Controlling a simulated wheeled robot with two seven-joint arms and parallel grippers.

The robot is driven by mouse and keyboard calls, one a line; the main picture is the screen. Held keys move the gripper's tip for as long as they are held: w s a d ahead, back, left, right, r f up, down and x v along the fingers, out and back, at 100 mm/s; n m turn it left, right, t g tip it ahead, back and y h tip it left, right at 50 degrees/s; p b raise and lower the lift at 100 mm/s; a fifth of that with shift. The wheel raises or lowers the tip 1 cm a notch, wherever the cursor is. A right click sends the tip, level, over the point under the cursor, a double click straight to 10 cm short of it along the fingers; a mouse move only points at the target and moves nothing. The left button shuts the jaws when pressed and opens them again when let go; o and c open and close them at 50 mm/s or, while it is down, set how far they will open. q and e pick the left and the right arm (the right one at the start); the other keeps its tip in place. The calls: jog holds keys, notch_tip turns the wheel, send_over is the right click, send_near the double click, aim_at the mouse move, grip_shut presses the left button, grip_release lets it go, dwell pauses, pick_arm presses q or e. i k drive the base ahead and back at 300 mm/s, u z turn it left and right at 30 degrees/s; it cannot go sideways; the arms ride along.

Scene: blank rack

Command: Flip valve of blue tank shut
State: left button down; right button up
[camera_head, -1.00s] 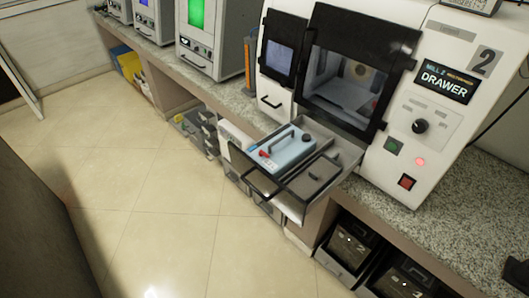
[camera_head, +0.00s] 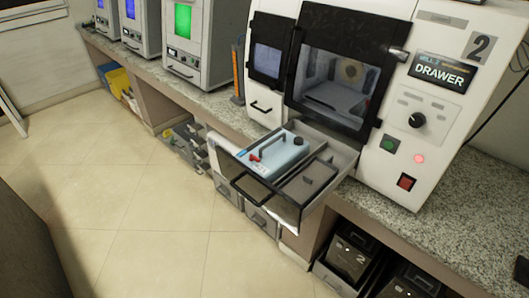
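The blue tank (camera_head: 277,160) sits in the left part of the open drawer (camera_head: 322,193) of the mill marked 2. It is a light blue box with a dark handle on top and a dark round cap. A small red valve lever (camera_head: 254,157) shows at its left front edge; its exact setting is too small to tell. Neither of my grippers is in view.
The mill (camera_head: 400,150) stands on a speckled counter (camera_head: 450,212), its dark-framed window above the drawer. Black bins (camera_head: 350,257) stand below the counter. More machines (camera_head: 188,45) stand at the back left. The tiled floor (camera_head: 130,210) to the left is clear.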

aim_at(252, 157)
jog(key=u, duration=1.7)
jog(key=i, duration=0.5)
jog(key=z, duration=2.55)
